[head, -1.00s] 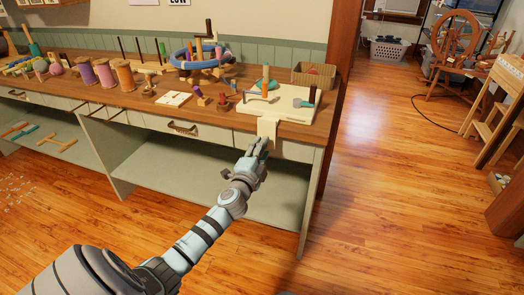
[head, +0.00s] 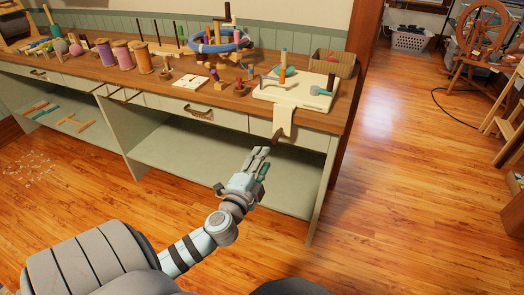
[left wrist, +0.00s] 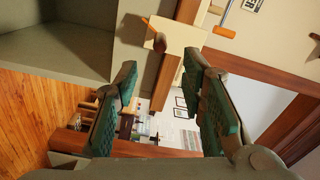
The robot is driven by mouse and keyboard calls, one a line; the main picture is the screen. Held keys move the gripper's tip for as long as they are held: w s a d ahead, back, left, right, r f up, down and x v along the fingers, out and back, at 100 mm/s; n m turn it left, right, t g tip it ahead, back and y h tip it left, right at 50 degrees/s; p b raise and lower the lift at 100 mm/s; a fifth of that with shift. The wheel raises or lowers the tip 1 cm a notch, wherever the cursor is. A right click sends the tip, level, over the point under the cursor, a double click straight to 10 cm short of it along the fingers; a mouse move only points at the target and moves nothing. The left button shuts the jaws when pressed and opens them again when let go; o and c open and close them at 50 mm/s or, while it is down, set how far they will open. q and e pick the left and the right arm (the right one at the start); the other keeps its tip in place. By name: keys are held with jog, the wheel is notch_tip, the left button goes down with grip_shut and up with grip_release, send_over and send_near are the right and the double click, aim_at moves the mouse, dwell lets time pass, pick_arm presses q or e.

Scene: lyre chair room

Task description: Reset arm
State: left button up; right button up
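My left gripper (head: 257,160) hangs in front of the workbench, below the tabletop edge. In the head view its fingers point up and away from me, near the open lower shelf. In the left wrist view its two green-padded fingers (left wrist: 165,105) stand wide apart with nothing between them. A cream board (head: 297,96) lies on the bench top, with a cream piece (head: 284,120) hanging over the front edge, apart from the gripper. My right gripper is in neither view.
The workbench (head: 225,118) carries spools (head: 123,54), a blue ring (head: 217,42) and a wicker box (head: 333,64). A spinning wheel (head: 478,35) and a white basket (head: 410,39) stand at the back right.

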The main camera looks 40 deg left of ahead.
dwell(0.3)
